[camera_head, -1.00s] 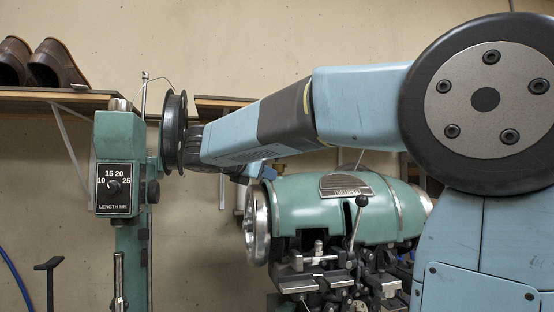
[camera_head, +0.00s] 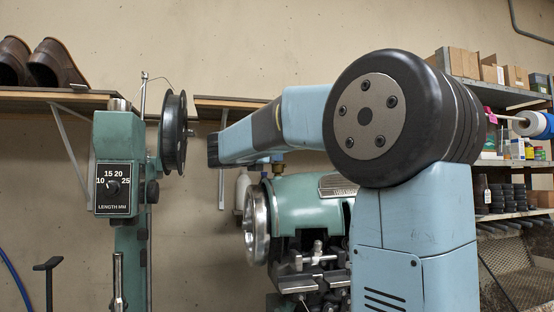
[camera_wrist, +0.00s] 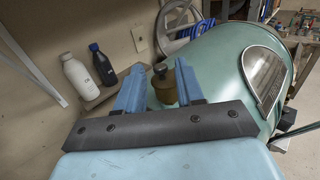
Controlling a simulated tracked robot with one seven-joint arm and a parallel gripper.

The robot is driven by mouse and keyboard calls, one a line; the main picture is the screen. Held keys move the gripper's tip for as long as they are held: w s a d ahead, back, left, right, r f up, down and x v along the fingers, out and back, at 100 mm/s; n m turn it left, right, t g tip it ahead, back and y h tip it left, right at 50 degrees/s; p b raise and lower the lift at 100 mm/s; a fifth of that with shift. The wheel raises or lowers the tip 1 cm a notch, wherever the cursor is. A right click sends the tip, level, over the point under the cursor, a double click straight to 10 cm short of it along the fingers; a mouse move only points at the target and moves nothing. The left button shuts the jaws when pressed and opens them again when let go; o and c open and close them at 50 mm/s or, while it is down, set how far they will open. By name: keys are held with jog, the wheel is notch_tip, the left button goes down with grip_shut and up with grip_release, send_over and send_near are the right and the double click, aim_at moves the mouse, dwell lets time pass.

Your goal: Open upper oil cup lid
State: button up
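The brass oil cup (camera_wrist: 164,88), with a small dark cap (camera_wrist: 160,69) on top, stands on the green machine body (camera_wrist: 222,62) in the wrist view. My gripper (camera_wrist: 160,65) is open, its two blue fingers on either side of the cup. A gap shows on the left; the right finger looks very close to the cup, and I cannot tell whether it touches. In the head view, the brass cup (camera_head: 278,164) shows just below my arm, and a blue finger (camera_head: 260,164) is beside it. My arm hides most of the gripper there.
A green post with a length dial (camera_head: 113,187) and a black spool (camera_head: 173,132) stand left of my arm. A handwheel (camera_head: 257,224) is below the cup. A white bottle (camera_wrist: 80,76) and a dark bottle (camera_wrist: 103,65) stand near the wall. Shelves are at right.

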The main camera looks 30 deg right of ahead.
jog(key=shift+x, duration=1.6)
jog(key=shift+c, duration=0.3)
